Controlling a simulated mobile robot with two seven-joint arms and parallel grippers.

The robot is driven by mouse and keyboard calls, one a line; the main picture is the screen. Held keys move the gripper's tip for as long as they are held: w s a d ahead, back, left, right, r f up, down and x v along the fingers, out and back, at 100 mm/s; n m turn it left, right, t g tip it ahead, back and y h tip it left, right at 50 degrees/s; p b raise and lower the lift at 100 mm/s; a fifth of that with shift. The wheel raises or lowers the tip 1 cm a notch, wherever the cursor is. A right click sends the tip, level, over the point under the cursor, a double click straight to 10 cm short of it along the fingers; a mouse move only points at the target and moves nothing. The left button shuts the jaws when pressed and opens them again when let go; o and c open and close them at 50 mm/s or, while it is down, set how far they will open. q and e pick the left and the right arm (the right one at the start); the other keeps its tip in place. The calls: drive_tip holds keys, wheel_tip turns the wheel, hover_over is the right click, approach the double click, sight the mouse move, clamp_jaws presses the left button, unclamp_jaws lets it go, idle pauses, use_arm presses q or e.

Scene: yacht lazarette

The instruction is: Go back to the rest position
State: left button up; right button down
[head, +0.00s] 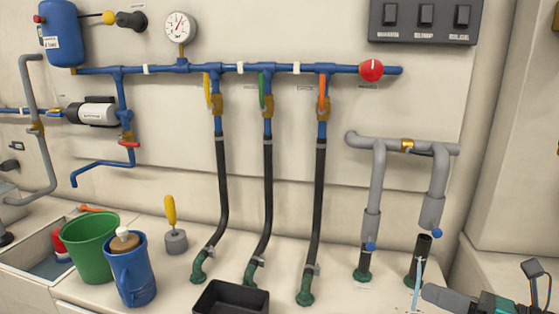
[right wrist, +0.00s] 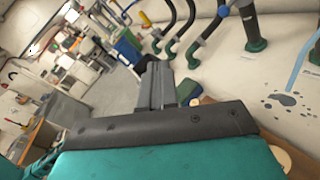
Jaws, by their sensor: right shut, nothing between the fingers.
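My right gripper (head: 432,293) is at the lower right of the head view, with its teal and dark body coming in from the bottom right. In the right wrist view its grey fingers (right wrist: 157,84) are together, with nothing seen between them. It is beside a light-blue water stream (head: 418,284) in front of the dark pipe stub (head: 422,252). The stream also shows at the right of the wrist view (right wrist: 304,52). My left gripper is not in view.
A black tray (head: 232,300), a blue jug (head: 134,275) and a green bucket (head: 88,248) stand on the counter. Black hoses (head: 268,190) and grey pipes (head: 376,185) run down the wall. Dark wet spots (right wrist: 285,99) lie on the pale surface.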

drive_tip(key=s+a+f+m+t+h, duration=0.15)
drive_tip(key=f+m+h, duration=0.25)
drive_tip(key=f+m, duration=0.55)
drive_tip(key=s+a+f+m+t+h, duration=0.1)
drive_tip(key=s+f+m+h, duration=0.3)
drive_tip(key=m, duration=1.1)
drive_tip(key=s+a+f+m+g+h+p, duration=0.1)
drive_tip(key=s+a+f+m+g, duration=0.3)
drive_tip(key=a+f+m, duration=0.5)
drive_tip(key=s+m, duration=0.2)
drive_tip(key=m, duration=0.1)
drive_tip(key=shift+s+a+f+h, duration=0.15)
drive_tip(key=shift+f+h, duration=0.15)
drive_tip(key=shift+f, duration=0.05)
